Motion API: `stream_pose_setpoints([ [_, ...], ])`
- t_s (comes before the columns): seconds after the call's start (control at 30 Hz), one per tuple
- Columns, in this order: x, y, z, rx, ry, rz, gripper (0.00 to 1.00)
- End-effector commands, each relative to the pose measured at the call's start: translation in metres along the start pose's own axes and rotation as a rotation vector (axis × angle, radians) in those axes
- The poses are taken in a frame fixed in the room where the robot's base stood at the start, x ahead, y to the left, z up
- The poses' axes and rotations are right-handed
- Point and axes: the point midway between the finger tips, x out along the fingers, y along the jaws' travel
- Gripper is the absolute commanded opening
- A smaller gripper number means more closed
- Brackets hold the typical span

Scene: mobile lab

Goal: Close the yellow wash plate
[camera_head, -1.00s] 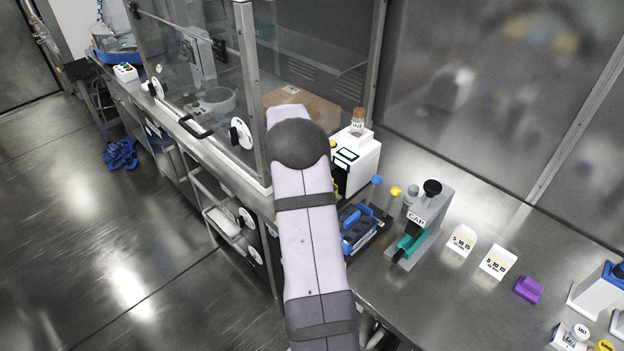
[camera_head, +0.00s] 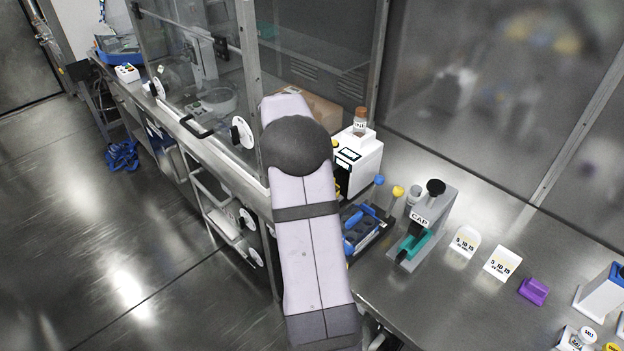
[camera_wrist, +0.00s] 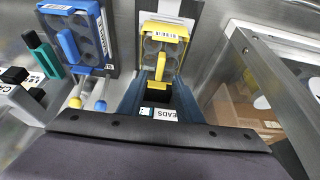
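The yellow wash plate (camera_wrist: 163,45) lies at the top middle of the wrist view, with a yellow frame, grey wells and a yellow handle (camera_wrist: 161,66). My gripper (camera_wrist: 160,82) has its two blue-grey fingers apart, one on each side below the plate. Nothing shows held between them, and the plate's near end and handle lie just beyond the tips. I cannot tell whether the fingers touch it. In the head view my arm hides the gripper and nearly all of the yellow plate.
A blue plate (camera_wrist: 88,38) lies left of the yellow one; it also shows in the head view (camera_head: 362,228). A white device (camera_head: 360,160) with a bottle stands behind. The grey CAP device (camera_head: 428,220) stands to the right. A glass enclosure (camera_head: 200,60) borders the left.

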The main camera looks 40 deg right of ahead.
Motion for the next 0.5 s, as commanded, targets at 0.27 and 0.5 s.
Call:
stream_pose_setpoints([
  [0.27, -0.022, 0.000, 0.000, -0.002, 0.001, 0.000, 0.32],
  [0.5, -0.024, 0.000, 0.000, -0.001, 0.000, 0.001, 0.32],
])
